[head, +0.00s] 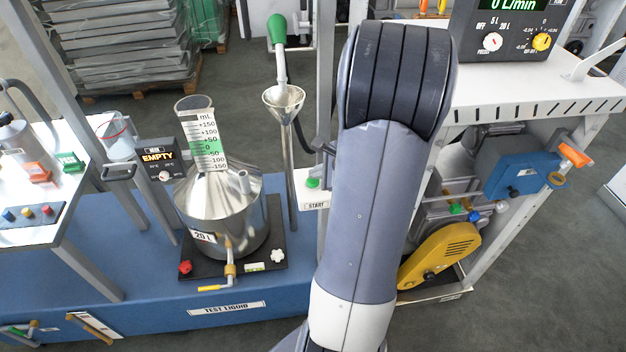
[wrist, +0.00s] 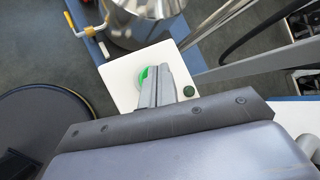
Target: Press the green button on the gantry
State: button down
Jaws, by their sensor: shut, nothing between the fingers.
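The green button (head: 312,183) sits on a small white plate marked START (head: 315,202) on the gantry, just left of my arm in the head view. In the wrist view the white plate (wrist: 122,73) lies below my gripper, and the green button (wrist: 145,76) shows partly at the left side of the fingers, which cover the rest of it. My gripper (wrist: 163,72) is shut and empty, with its fingers over the button area. Whether the fingertips touch the button cannot be told. My arm hides the gripper in the head view.
The steel measuring vessel (head: 222,211) and funnel (head: 284,98) stand left of the plate. Gantry posts and a black hose (wrist: 262,34) run close by. A bench with a flow display (head: 515,25) stands right.

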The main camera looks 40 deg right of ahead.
aim_at(316, 182)
jog(key=shift+f+b, duration=0.4)
jog(key=shift+r, duration=0.15)
dwell(0.5)
jog(key=shift+r+p, duration=0.65)
jog(key=shift+r, duration=0.1)
notch_tip(316, 182, up, 5)
jog(key=p, duration=0.4)
jog(key=shift+a+f, duration=0.1)
dwell(0.7)
